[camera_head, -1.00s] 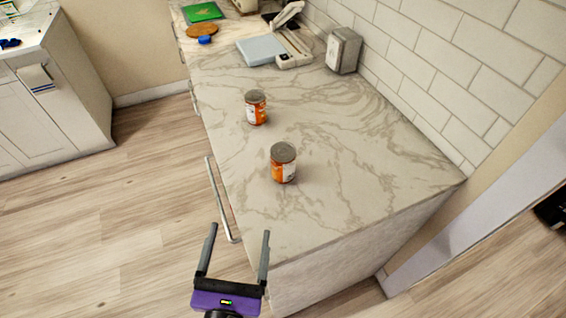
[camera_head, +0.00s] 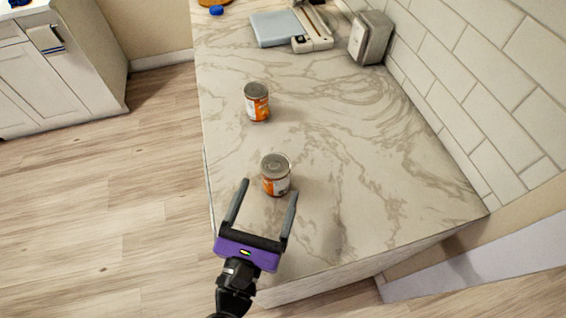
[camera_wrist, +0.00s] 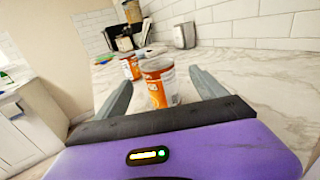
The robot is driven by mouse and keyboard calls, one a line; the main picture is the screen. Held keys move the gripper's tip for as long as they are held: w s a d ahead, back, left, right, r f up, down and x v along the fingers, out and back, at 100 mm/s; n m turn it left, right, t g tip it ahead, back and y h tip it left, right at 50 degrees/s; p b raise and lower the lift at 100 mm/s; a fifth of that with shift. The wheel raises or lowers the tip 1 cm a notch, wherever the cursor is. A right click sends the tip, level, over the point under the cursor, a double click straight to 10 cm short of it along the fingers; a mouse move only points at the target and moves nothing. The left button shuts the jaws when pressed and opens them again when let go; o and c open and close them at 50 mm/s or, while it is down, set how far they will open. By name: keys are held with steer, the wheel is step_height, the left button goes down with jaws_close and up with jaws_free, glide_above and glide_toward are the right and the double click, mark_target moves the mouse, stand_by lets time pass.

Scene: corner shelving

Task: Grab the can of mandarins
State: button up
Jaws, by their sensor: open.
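Two similar cans with orange and white labels and grey metal tops stand upright on the marble counter (camera_head: 340,190). The nearer can (camera_head: 275,175) is just ahead of my gripper. The farther can (camera_head: 257,102) stands behind it. The labels are too small to read, so I cannot tell which holds mandarins. My gripper (camera_head: 268,190) is open and empty, its fingers pointing at the nearer can. In the wrist view, the nearer can (camera_wrist: 158,82) shows between the fingertips, slightly beyond them, and the farther can (camera_wrist: 131,68) is behind it to the left.
A grey metal box (camera_head: 370,37) stands by the tiled wall (camera_head: 480,75) on the right. A light blue flat item (camera_head: 270,29) and a white device (camera_head: 313,35) lie at the back. The counter around the cans is clear.

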mark_target(276, 170)
steer(key=x, duration=0.2)
steer(key=p+x, duration=0.1)
steer(key=x, duration=0.1)
steer(key=f+x, duration=0.1)
steer(key=x, duration=0.2)
steer(key=shift+w+a, duration=0.1)
steer(key=c, duration=1.6)
steer(key=shift+r, duration=0.1)
jaws_close()
steer(key=shift+r, duration=0.1)
